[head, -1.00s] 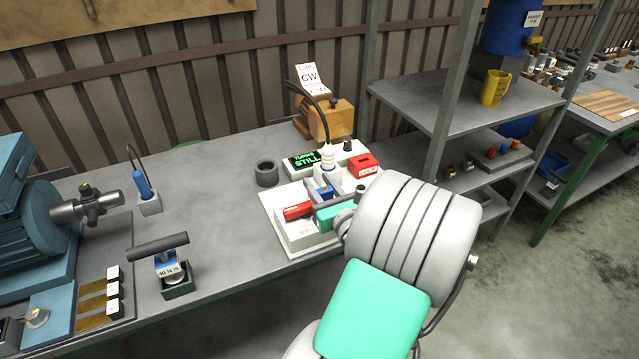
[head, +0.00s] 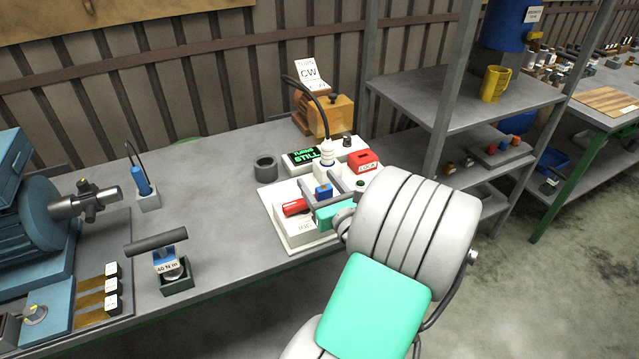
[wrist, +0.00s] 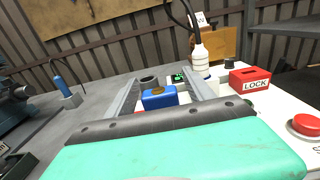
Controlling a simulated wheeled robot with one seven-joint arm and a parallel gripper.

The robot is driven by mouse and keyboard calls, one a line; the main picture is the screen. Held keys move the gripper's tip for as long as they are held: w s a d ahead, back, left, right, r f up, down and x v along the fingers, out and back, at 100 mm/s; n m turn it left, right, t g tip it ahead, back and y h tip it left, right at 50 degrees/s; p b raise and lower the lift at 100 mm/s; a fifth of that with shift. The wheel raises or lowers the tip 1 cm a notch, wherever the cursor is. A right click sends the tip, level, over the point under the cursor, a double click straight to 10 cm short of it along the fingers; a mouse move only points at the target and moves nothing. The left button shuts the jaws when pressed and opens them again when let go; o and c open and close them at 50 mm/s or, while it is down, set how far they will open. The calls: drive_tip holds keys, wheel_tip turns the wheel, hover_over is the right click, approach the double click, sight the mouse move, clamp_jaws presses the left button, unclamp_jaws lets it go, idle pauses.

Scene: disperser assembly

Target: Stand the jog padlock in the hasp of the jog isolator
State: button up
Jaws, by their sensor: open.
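The gripper is open, with a gap visible at least on the block's right. In the head view the blue block (head: 323,191) also shows between the fingers, above the white base plate (head: 266,213). A white box marked with small letters, perhaps JOG (head: 305,226), carries a red part (head: 294,207) just left of my gripper. The hasp is not clearly visible; the block's underside is hidden.
A red box marked LOCK (head: 364,161) and a white ribbed post with a cable (head: 327,152) stand close behind my gripper. A display reading STILL (head: 305,157) and a dark ring (head: 265,168) lie behind. The bench left of the plate is mostly clear.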

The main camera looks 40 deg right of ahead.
sight(328, 194)
drive_tip(key=b+v, duration=0.1)
drive_tip(key=v, duration=0.4)
drive_tip(key=shift+s+d+f, duration=0.15)
drive_tip(key=b+v, duration=0.1)
drive_tip(key=b, duration=0.2)
drive_tip(key=shift+s+a+b, duration=0.2)
drive_tip(key=shift+s+b, duration=0.1)
drive_tip(key=shift+b, duration=0.05)
drive_tip(key=shift+s+a+b, duration=0.2)
drive_tip(key=shift+s+b, duration=0.2)
drive_tip(key=shift+b, duration=0.05)
